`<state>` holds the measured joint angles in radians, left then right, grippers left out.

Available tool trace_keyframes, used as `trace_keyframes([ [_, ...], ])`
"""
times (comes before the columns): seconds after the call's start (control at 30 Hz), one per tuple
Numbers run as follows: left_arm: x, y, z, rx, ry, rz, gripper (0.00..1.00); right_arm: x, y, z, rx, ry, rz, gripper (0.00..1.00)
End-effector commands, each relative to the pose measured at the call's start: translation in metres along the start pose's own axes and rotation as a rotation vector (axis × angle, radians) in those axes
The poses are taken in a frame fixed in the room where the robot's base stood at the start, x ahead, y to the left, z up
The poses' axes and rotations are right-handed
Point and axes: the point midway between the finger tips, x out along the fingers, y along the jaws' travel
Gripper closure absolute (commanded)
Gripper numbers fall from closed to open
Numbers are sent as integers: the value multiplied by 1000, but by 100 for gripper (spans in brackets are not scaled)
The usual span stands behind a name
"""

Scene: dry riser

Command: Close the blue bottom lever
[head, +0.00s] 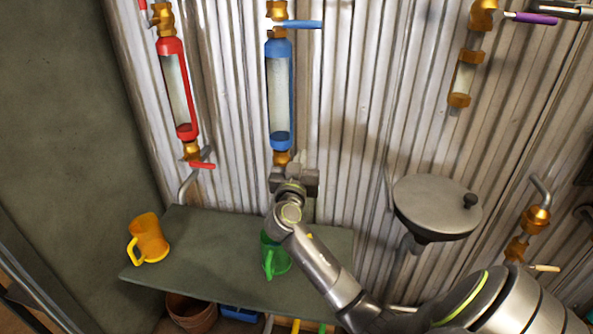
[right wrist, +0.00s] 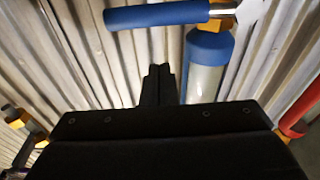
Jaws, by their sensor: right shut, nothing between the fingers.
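A blue sight-glass tube (head: 279,95) stands upright on the corrugated wall, with a brass valve (head: 281,158) at its bottom end. My right gripper (head: 294,178) is in front of the wall just below that valve and hides the bottom lever in the head view. In the right wrist view, which looks upside down, the blue bottom lever (right wrist: 155,15) lies sideways beside the brass fitting. The shut, empty fingers of my right gripper (right wrist: 158,78) point toward it, with a visible gap in the picture; contact cannot be told. My left gripper is out of view.
A blue top lever (head: 302,24) points right. A red tube (head: 177,90) with a red lever (head: 203,165) is to the left. A shelf (head: 200,225) below holds a yellow mug (head: 150,238) and a green mug (head: 272,258). A round metal disc (head: 437,203) is to the right.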

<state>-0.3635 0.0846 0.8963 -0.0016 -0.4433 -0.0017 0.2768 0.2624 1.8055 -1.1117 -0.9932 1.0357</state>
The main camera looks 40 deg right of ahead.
Motion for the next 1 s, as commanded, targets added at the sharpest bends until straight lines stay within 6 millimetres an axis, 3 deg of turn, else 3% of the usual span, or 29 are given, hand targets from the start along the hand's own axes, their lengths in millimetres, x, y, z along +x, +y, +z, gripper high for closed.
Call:
trace_keyframes([
  [0.1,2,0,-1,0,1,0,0,-10,0,22,-1,-6,-1,100],
  [0.3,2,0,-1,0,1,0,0,-15,0,37,0,-3,-2,100],
  [0.8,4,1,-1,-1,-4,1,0,-16,0,40,3,-1,-2,100],
  [1.0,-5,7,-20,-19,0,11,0,-17,0,44,20,-1,1,100],
])
